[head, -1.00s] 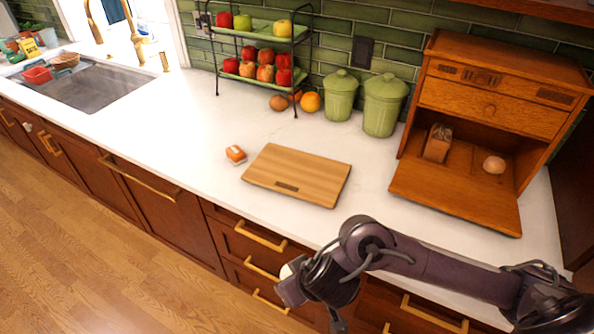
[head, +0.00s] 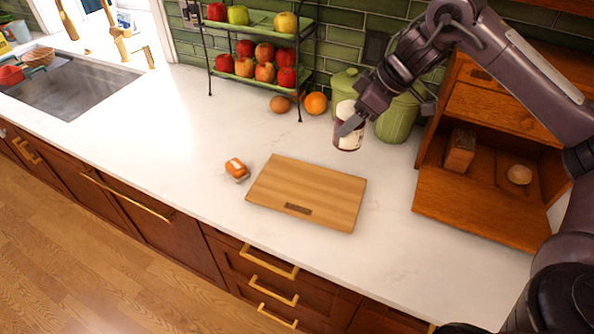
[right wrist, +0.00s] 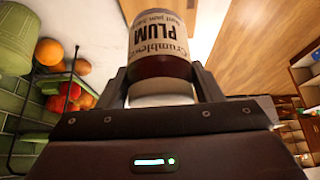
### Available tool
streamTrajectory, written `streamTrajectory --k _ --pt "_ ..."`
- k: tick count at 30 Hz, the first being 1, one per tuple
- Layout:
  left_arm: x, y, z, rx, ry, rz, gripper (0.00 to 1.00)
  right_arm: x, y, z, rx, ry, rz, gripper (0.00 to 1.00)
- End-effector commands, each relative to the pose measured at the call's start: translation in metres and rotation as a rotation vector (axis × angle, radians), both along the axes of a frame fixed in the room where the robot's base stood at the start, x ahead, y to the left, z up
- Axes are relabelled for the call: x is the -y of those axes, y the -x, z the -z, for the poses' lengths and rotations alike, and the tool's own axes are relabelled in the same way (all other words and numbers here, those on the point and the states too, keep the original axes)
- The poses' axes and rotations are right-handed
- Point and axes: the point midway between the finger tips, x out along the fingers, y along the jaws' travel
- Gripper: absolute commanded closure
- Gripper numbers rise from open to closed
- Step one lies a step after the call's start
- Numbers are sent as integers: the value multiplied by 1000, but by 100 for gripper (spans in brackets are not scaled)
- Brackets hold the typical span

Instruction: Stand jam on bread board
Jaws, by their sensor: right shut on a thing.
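The jam is a jar with a dark red body and a pale label reading PLUM (right wrist: 160,45). In the head view the jar (head: 349,138) is held above the counter, behind and right of the bread board. My right gripper (head: 357,118) is shut on it; in the right wrist view the fingers (right wrist: 162,85) sit on either side of the jar. The bread board (head: 305,190) is a flat wooden board lying bare on the white counter. My left gripper is not in view.
A small orange-and-white item (head: 237,169) lies just left of the board. Green canisters (head: 399,118), an orange (head: 315,103) and a two-tier fruit rack (head: 262,80) stand behind. An open wooden bread cabinet (head: 480,205) is at the right.

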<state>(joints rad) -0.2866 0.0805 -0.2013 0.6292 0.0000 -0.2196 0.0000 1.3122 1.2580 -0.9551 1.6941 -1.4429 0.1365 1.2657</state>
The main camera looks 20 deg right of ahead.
Motion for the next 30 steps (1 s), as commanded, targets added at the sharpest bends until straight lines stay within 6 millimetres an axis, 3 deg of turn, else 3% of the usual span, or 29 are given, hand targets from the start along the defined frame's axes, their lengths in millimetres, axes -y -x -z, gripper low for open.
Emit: streamTrajectory --k 2,5,8,13,16,19,22,25,30 --pt "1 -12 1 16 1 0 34 1 -1 -1 2 0 -8 81" --pt "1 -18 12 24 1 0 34 1 -1 14 -1 -1 -14 81" --pt "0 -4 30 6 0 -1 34 1 0 40 -4 -1 -12 81" --pt "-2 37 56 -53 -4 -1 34 1 0 82 -3 -2 -12 81" --pt "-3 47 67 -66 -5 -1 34 0 1 105 -4 -2 -13 81" --pt "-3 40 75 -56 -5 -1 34 1 1 126 -3 -2 -11 81" --pt "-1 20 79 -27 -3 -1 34 1 1 142 -1 -1 -11 81" --pt "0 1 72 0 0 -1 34 2 1 150 0 1 -10 81" --pt "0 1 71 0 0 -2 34 2 1 162 0 2 -11 81"
